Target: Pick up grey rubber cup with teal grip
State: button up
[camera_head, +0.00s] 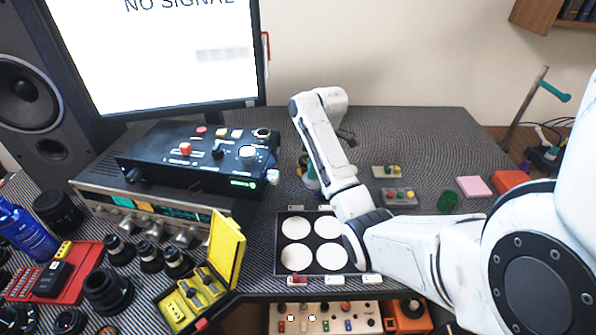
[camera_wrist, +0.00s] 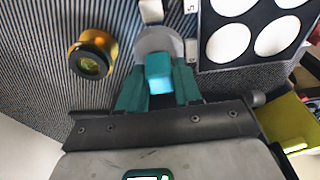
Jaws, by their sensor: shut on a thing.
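In the wrist view, the grey rubber cup (camera_wrist: 160,40) is between the tips of my gripper (camera_wrist: 160,85), with its teal grip (camera_wrist: 158,66) towards me. My gripper's teal fingers stand on either side of the teal grip and are shut on it. The grey part lies beyond the fingertips, over the striped mat. I cannot tell whether it touches the mat. In the head view my own arm hides most of the gripper and the cup.
A black tray (camera_head: 277,243) with white discs stands close to the cup. A brass ring-shaped part (camera_wrist: 92,54) sits apart from it on the mat. A yellow case (camera_head: 228,250) lies open at the front left. A black control box (camera_head: 205,160) stands left of my arm.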

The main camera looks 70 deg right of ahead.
jog(key=s+d, duration=0.5)
jog(key=s, duration=0.8)
jog(key=shift+d, duration=0.15)
